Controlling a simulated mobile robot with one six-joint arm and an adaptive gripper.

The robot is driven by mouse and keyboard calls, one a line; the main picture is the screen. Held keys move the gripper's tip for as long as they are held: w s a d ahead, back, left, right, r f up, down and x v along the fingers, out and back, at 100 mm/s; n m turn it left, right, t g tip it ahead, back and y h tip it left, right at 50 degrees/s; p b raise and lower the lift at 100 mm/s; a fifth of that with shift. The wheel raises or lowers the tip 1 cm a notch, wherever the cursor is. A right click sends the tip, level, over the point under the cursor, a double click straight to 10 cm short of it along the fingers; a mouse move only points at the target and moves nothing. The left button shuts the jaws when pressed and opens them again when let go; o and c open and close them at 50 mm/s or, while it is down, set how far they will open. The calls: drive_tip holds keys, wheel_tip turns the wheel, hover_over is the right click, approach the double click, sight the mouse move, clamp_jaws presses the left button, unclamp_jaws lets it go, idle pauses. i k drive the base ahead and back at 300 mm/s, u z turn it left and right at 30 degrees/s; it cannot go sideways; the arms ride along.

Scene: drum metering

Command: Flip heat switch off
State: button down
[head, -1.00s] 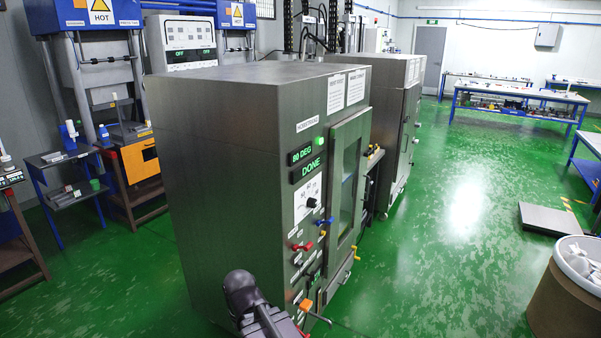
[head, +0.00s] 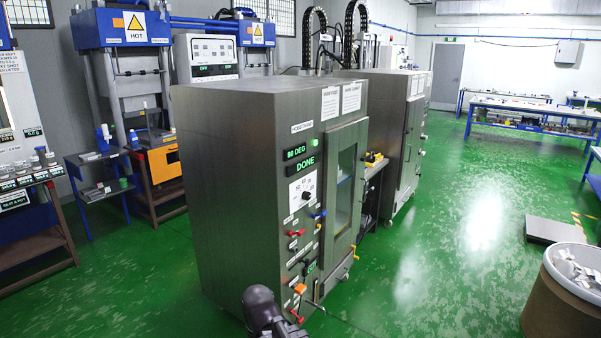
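A grey metal oven cabinet (head: 235,190) stands in the middle of the head view, its front panel facing right. Its green displays (head: 299,160) read "80 DEG" and "DONE". Below are a round dial (head: 306,195), a blue handle (head: 319,214), a red handle (head: 295,233) and, lower down, an orange handle (head: 300,288) and another red one (head: 297,317). The small labels are too blurred to tell which control is the heat switch. My dark arm shows at the bottom edge, in front of the cabinet's lower part. My gripper (head: 291,330) is cut off there and its fingers are unclear.
A second grey cabinet (head: 388,110) stands behind the first. Blue-framed presses (head: 120,70) and a small blue cart (head: 100,180) are at the left. A brown drum (head: 565,300) stands at the lower right, near a flat grey platform (head: 554,230). The green floor between is clear.

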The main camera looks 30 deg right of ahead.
sight(302, 232)
drive_tip(key=k, duration=1.3)
drive_tip(key=z, duration=0.55)
drive_tip(key=i, duration=1.05)
drive_tip(key=u, duration=0.05)
